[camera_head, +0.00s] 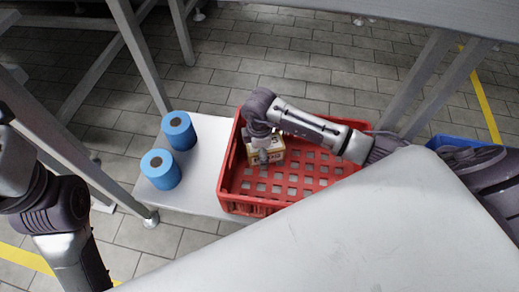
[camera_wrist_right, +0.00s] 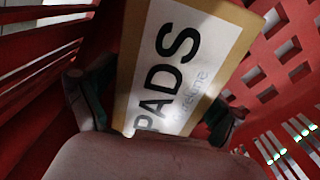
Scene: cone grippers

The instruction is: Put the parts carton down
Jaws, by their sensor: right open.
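The parts carton (camera_head: 273,148) is a small tan box inside the red crate (camera_head: 224,181), near its left side. In the right wrist view the carton (camera_wrist_right: 180,65) shows a white label reading "PADS". My right gripper (camera_head: 264,158) reaches down into the crate at the carton. In the wrist view the fingers of my right gripper (camera_wrist_right: 155,108) are open, one on each side of the carton. The carton's underside is hidden, so I cannot tell whether it touches the crate floor. My left arm shows at the left edge, but its fingers are out of view.
Two blue rolls (camera_head: 179,130) (camera_head: 160,169) stand on the grey shelf (camera_head: 208,128) left of the crate. A blue crate (camera_head: 446,141) is partly visible at right. A large pale surface (camera_head: 370,225) fills the front. Metal table legs (camera_head: 138,52) stand behind the shelf.

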